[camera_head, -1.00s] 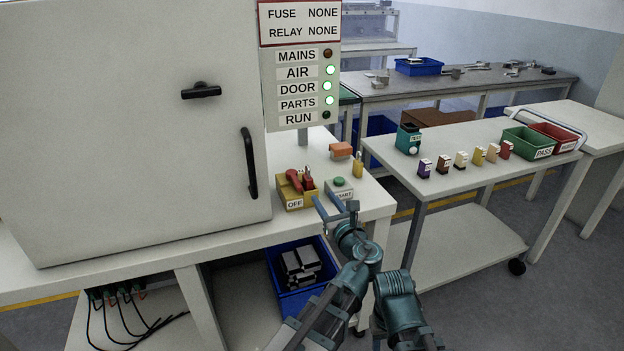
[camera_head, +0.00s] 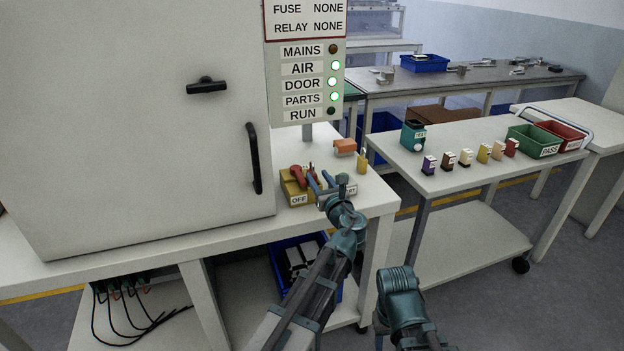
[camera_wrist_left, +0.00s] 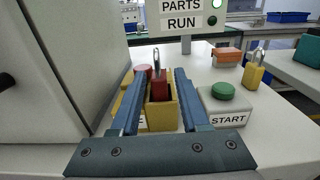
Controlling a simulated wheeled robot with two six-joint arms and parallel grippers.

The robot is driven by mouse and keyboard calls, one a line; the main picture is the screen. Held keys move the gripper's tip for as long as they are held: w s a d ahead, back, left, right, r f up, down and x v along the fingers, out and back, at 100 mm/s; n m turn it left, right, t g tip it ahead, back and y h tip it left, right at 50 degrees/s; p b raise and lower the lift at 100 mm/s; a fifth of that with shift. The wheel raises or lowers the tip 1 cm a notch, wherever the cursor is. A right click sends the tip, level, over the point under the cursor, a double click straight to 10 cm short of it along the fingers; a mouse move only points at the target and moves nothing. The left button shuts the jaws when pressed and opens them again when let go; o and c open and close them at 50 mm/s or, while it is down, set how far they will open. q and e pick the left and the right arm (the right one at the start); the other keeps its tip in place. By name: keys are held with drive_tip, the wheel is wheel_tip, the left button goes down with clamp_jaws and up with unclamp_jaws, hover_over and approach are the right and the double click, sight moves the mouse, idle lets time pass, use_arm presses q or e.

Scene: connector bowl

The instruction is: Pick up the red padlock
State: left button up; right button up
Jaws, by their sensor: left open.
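The red padlock (camera_wrist_left: 158,85) stands upright with its metal shackle up at the yellow box marked OFF (camera_head: 297,199). In the head view the padlock (camera_head: 311,173) is partly hidden by my left gripper (camera_head: 319,177). In the left wrist view the padlock appears between the two blue fingers of my left gripper (camera_wrist_left: 159,73), with a gap on each side. The fingers are open and reach toward it. I cannot tell whether the tips are level with it. My right gripper is not in view.
A START box with a green button (camera_wrist_left: 223,91) is close on the right. A yellow padlock (camera_head: 362,162) and an orange block (camera_head: 345,146) are behind. The large cabinet (camera_head: 140,130) blocks the left.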

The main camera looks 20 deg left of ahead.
sight(314, 173)
use_arm(q)
drive_tip(key=x, duration=0.5)
drive_tip(key=shift+a+f, duration=0.15)
drive_tip(key=shift+s, duration=0.1)
drive_tip(key=shift+c, duration=0.3)
clamp_jaws()
